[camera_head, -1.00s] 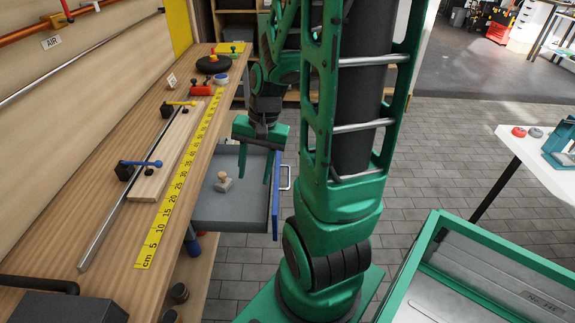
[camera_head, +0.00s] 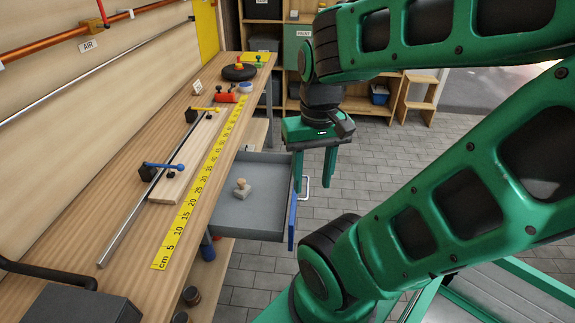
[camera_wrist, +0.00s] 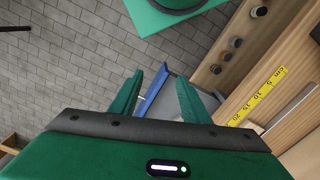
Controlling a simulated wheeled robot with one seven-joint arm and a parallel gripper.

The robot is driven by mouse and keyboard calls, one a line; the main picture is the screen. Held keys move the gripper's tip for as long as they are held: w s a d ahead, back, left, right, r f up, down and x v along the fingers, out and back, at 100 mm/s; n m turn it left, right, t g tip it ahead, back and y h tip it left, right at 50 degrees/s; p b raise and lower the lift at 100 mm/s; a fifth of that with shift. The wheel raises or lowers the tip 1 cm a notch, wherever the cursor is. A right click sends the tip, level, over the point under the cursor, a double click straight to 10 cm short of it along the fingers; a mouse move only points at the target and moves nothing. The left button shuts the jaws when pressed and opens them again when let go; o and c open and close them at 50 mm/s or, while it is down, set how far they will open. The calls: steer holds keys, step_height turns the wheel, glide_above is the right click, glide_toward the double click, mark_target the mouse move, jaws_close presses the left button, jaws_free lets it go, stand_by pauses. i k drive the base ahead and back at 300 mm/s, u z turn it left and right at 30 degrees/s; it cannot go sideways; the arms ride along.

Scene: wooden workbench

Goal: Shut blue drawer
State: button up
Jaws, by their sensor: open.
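The blue drawer stands pulled out from under the workbench. Its blue front (camera_head: 293,216) faces right, with a light metal handle (camera_head: 306,188) on it. Its grey tray (camera_head: 250,216) holds a small wooden-knobbed block (camera_head: 242,189). My gripper (camera_head: 314,186) points down with its fingers apart and empty, at the far end of the drawer front near the handle. In the wrist view the open fingers (camera_wrist: 153,100) show with the blue front (camera_wrist: 152,90) between them. Whether a finger touches the drawer cannot be told.
The workbench (camera_head: 120,255) runs along the left, carrying a yellow ruler (camera_head: 207,174), a clamped board (camera_head: 185,165) and a dark box (camera_head: 62,305). Shelves (camera_head: 290,75) stand at the back. Tiled floor (camera_head: 360,180) is free right of the drawer.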

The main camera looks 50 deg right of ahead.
mark_target(261, 217)
steer(key=k, duration=1.15)
steer(key=z, duration=0.25)
steer(key=i, duration=0.7)
steer(key=z, duration=0.5)
